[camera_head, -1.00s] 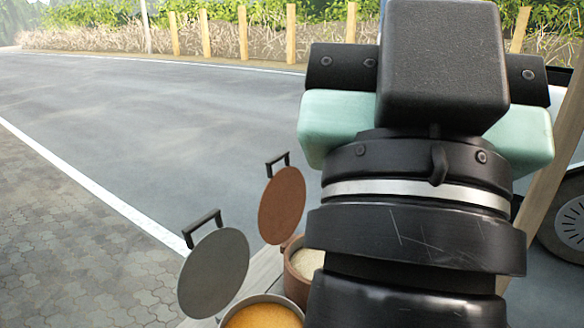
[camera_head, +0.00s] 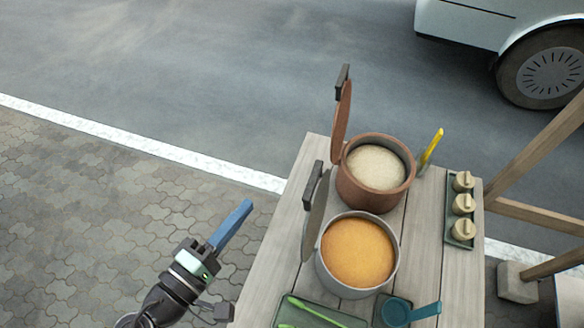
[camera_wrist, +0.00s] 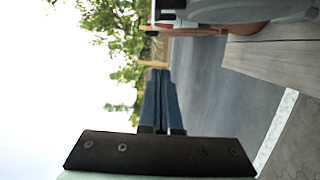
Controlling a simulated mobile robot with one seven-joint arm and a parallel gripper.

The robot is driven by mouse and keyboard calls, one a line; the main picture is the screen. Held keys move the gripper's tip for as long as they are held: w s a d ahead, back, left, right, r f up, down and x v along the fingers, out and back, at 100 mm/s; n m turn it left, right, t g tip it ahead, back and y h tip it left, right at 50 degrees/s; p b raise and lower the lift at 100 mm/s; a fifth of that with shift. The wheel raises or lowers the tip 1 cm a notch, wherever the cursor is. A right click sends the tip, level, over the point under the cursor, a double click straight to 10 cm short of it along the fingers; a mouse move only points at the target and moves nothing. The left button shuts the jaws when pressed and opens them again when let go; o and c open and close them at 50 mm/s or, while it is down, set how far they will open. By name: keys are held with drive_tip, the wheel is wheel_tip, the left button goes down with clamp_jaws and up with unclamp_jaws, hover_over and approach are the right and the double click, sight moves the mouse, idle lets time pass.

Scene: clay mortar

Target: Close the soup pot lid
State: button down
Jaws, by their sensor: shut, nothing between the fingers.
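The grey soup pot (camera_head: 320,268) holds orange soup and stands on the wooden table. Its grey round lid (camera_head: 315,215) stands open, nearly upright, at the pot's left side, with a dark handle (camera_head: 312,180) on its outer face. My gripper (camera_head: 247,206) has blue fingers held together, empty, beyond the table's left edge. It is left of the lid and apart from it. In the wrist view my gripper (camera_wrist: 160,72) also shows closed fingers with nothing between them. A grey rounded surface shows at the top right there, probably part of the lid or pot.
A brown pot (camera_head: 365,195) with pale contents and an open brown lid (camera_head: 342,122) stands behind the soup pot. A green tray (camera_head: 462,240) with small jars is at right. A blue ladle (camera_head: 398,310) and green tongs (camera_head: 310,308) lie in front. A vehicle (camera_head: 480,20) is beyond.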

drive_tip(key=w+d+n+p, duration=0.1)
drive_tip(key=w+d+p, duration=0.4)
drive_tip(key=d, duration=0.4)
drive_tip(key=shift+r+p, duration=0.3)
drive_tip(key=shift+p, duration=0.5)
drive_tip(key=shift+w, duration=0.15)
